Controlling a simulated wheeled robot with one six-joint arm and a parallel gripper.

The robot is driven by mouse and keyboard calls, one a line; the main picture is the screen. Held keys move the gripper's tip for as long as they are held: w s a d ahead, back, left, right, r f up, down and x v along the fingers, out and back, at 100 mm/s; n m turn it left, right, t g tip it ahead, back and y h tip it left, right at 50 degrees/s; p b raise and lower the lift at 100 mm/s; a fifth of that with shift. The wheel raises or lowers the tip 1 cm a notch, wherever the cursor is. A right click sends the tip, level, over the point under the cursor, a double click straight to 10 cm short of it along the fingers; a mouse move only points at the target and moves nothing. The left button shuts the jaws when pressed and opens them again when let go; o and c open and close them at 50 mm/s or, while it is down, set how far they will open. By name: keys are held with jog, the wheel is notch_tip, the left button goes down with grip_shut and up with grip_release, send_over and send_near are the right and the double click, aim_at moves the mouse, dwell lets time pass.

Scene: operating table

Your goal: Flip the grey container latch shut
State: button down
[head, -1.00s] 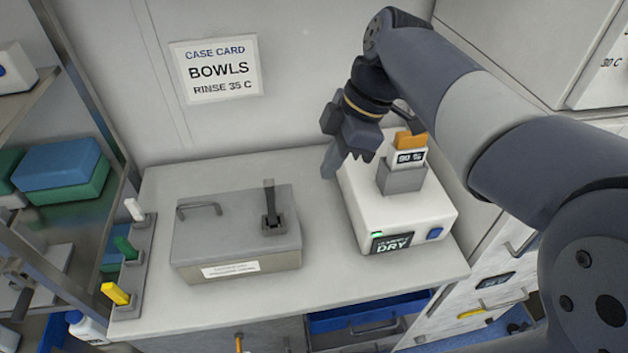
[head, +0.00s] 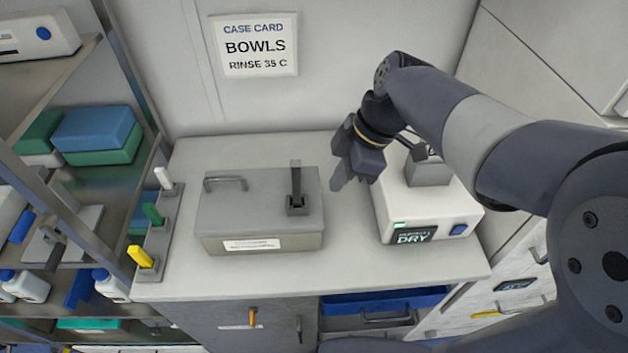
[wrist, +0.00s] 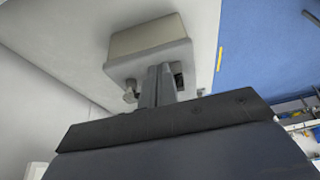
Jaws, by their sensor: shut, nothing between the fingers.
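The grey container (head: 228,219) sits on the bench with its lid down. Its latch (head: 296,180) is a dark lever standing upright from a small black mount on the right part of the lid. My gripper (head: 340,184) is shut and empty, just right of the container and apart from the latch in the head view. In the wrist view my shut fingers (wrist: 159,84) overlap a boxy shape (wrist: 148,38) that looks like the container; they hide part of it, and contact cannot be told.
A white dryer unit (head: 436,208) stands right of my gripper, partly behind my arm. A rack with yellow (head: 139,256), green and white levers stands left of the container. The bench front (head: 320,275) is clear.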

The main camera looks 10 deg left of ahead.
aim_at(306, 197)
jog(key=a, duration=0.1)
jog(key=a+f, duration=0.1)
jog(key=a+p, duration=0.1)
jog(key=shift+s+a+f, duration=0.1)
jog(key=shift+s+f, duration=0.1)
jog(key=shift+s, duration=0.2)
jog(key=shift+s+a, duration=0.15)
jog(key=shift+a, duration=0.5)
